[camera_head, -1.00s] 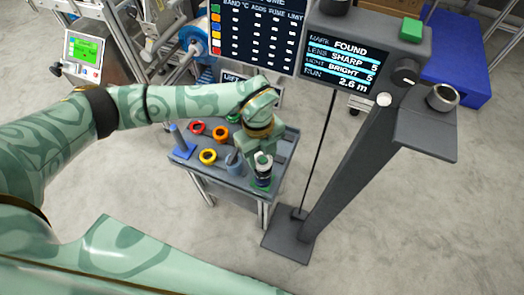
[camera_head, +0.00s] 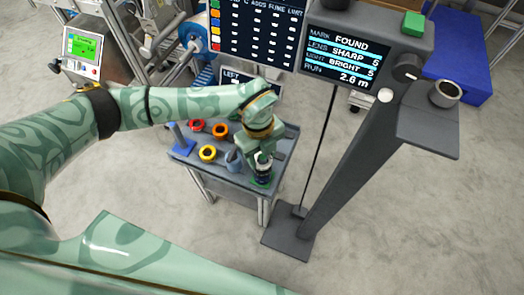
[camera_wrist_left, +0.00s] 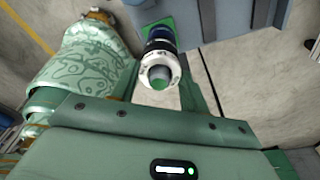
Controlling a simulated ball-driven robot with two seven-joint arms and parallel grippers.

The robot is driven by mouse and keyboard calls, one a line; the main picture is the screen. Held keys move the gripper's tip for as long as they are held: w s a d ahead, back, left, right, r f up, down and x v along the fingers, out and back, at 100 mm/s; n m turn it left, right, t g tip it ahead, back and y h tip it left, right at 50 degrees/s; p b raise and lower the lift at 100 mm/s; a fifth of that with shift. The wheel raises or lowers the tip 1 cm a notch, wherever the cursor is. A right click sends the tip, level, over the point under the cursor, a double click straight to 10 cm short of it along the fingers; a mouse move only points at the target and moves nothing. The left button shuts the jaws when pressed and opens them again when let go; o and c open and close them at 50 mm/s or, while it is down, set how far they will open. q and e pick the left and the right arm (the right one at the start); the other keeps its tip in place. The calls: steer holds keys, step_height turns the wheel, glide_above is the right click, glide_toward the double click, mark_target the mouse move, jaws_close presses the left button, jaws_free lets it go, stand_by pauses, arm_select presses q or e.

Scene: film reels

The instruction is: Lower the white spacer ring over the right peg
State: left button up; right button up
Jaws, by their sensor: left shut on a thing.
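The white spacer ring (camera_wrist_left: 159,72) is in my left gripper (camera_wrist_left: 163,78), whose fingers are shut on it from both sides. In the left wrist view a green round end (camera_wrist_left: 158,84), likely the peg's top, shows in the ring's opening, so the ring appears to be around it. Dark and blue rings (camera_wrist_left: 160,36) are stacked beyond it, above the green base (camera_wrist_left: 150,20). In the head view my left gripper (camera_head: 263,158) is over this stack (camera_head: 263,173) at the table's front right. How far the ring is down the peg is hard to tell. My right gripper is not in view.
Red (camera_head: 197,125), orange (camera_head: 220,131) and yellow (camera_head: 208,153) rings and a grey-blue piece (camera_head: 233,160) lie on the table left of the stack. A blue peg stand (camera_head: 180,140) is at the left edge. A grey column stand (camera_head: 345,160) rises to the right.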

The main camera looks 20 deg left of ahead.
arm_select(q)
steer(key=shift+f, duration=0.2)
steer(key=o, duration=1.1)
steer(key=shift+c, duration=0.2)
step_height(320, 180, up, 16)
steer(key=w+a+p, duration=0.1)
steer(key=p, duration=0.5)
steer(key=shift+a, duration=0.25)
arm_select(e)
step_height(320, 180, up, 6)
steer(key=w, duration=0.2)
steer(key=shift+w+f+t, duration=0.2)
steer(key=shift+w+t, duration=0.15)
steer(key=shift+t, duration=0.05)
